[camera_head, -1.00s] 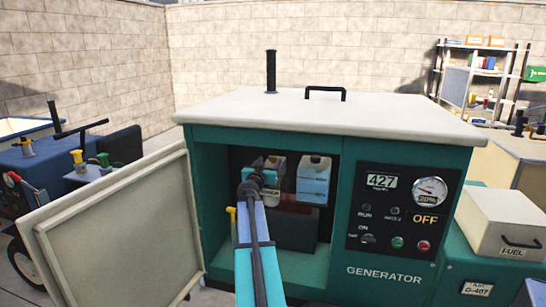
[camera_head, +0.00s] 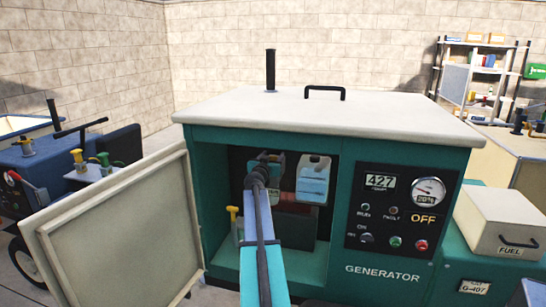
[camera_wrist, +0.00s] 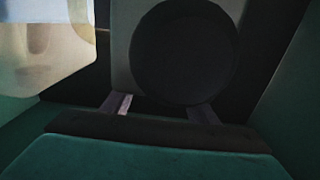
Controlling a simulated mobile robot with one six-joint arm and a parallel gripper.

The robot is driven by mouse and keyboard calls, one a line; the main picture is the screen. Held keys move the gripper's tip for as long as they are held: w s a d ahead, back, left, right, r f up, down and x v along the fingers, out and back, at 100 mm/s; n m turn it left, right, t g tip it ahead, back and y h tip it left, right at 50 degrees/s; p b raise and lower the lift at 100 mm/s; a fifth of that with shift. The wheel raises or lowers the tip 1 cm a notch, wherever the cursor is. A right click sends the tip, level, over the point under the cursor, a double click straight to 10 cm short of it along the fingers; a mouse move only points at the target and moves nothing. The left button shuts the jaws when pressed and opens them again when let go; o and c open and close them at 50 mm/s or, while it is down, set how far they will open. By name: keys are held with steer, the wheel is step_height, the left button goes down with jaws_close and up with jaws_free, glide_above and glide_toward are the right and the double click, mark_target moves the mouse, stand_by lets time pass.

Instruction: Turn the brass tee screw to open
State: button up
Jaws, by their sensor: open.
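My gripper (camera_head: 268,162) reaches into the open bay of the green generator (camera_head: 345,170), near the top of the opening. In the wrist view its two dark fingers (camera_wrist: 160,106) stand apart with nothing visible between them. A dark round disc (camera_wrist: 185,52) on a pale grey part lies ahead of the fingers. A small brass-coloured bit (camera_wrist: 103,31) shows at its left; I cannot tell whether it belongs to the tee screw. A yellow tee-shaped handle (camera_head: 233,213) stands low at the left of the bay, apart from my gripper. My arm hides part of the bay.
A pale blue container (camera_head: 313,180) stands right of my gripper, and a pale translucent one (camera_wrist: 40,55) shows in the wrist view. The open door (camera_head: 115,235) is at left. The control panel (camera_head: 400,213) bounds the bay at right. Bay walls are close around my arm.

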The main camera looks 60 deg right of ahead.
steer(key=c, duration=1.1)
steer(key=shift+o, duration=0.2)
steer(key=shift+n+t+y, duration=0.4)
steer(key=shift+n+t, duration=0.3)
steer(key=shift+t, duration=0.4)
steer(key=shift+w+r+n+t+y+p, duration=0.15)
steer(key=shift+n+t+y+p, duration=0.15)
steer(key=shift+n+t+p, duration=0.55)
steer(key=shift+m+p, duration=0.25)
steer(key=shift+p, duration=0.35)
steer(key=n+t+y+p, duration=0.1)
steer(key=t+p, duration=0.1)
steer(key=p, duration=0.4)
steer(key=shift+n+y, duration=0.3)
steer(key=shift+a+n+t+y+p, duration=0.1)
steer(key=shift+n+t+y+p, duration=0.25)
steer(key=shift+p, duration=1)
